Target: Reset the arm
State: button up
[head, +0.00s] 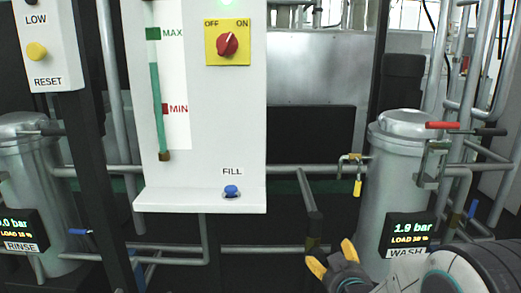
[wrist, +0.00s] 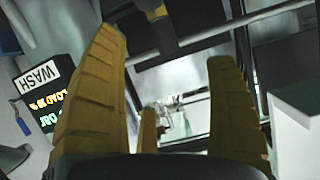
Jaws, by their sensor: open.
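My gripper (head: 333,260) is low in the head view, right of centre, with its yellow-padded fingers pointing up and left. My arm comes in from the lower right corner. In the wrist view my gripper (wrist: 170,95) shows its yellow fingers spread wide apart with nothing between them. It is in front of and left of the wash canister (head: 385,190), and I see no contact with anything.
A white panel (head: 225,120) has a red rotary switch (head: 228,43) and a blue FILL button (head: 231,191). A rinse canister (head: 30,170) stands left. Pipes run behind.

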jog(key=s+r+n+g+p, duration=0.1)
jog(key=s+r+g+p, duration=0.9)
jog(key=s+r+p, duration=1.7)
jog(key=v, duration=0.2)
jog(key=shift+s+r, duration=0.2)
jog(key=shift+r, duration=0.05)
